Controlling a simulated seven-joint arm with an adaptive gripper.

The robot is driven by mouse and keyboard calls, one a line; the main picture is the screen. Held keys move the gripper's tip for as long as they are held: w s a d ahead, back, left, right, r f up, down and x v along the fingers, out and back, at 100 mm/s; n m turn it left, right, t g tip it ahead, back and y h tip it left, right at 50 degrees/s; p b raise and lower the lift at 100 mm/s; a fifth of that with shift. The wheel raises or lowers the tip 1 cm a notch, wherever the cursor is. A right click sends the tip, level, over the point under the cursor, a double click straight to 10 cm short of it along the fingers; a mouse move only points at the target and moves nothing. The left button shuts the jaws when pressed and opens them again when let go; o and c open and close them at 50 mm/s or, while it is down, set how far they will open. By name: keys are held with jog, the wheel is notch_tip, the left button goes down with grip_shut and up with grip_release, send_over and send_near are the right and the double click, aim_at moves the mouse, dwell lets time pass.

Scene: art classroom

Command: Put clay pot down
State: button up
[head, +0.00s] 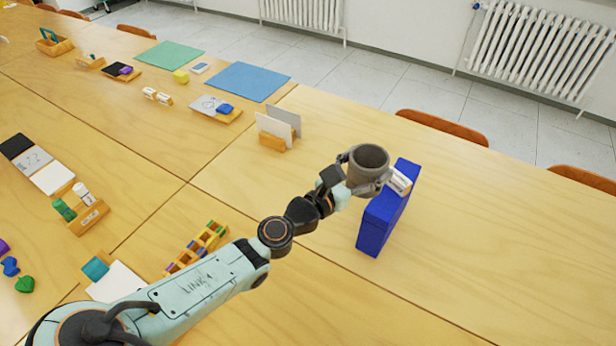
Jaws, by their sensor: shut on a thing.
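The clay pot (368,158) is a grey-brown, open-topped cup, seen from above and in front of the blue block. My gripper (364,170) is shut on the pot, with dark fingers around its sides. The pot is upright or nearly so. It appears to be held above the wooden table (300,200), but its base is partly hidden and the exact height cannot be told.
A tall blue block (385,222) stands right beside the pot, with a small white item (400,182) near its top. A wooden holder with white cards (280,125) stands to the left. A tray of coloured pieces (197,248) lies near my arm. The table at right is clear.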

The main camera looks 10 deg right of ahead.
jog(key=w+a+f+n+t+y, duration=0.1)
jog(key=w+a+n+t+y, duration=0.3)
jog(key=w+y, duration=0.15)
jog(key=w+a+f+n+t+y, duration=0.1)
jog(key=w+a+n+t+y, duration=0.25)
jog(key=w, duration=0.35)
jog(key=w+a+f+n+y, duration=0.2)
jog(key=a+f+n+y, duration=0.2)
jog(key=f+n+y, duration=0.75)
jog(key=w+f+m, duration=0.1)
jog(key=w+f, duration=0.2)
jog(key=w, duration=0.1)
jog(key=w+f+y, duration=0.1)
jog(key=w+f, duration=0.1)
jog(key=w, duration=0.2)
jog(key=w+f+m+y, duration=0.1)
jog(key=w+f, duration=0.2)
jog(key=w, duration=0.2)
jog(key=shift+f+m, duration=0.3)
jog(key=shift+f, duration=0.05)
jog(key=shift+a+f, duration=0.1)
jog(key=shift+f, duration=1.35)
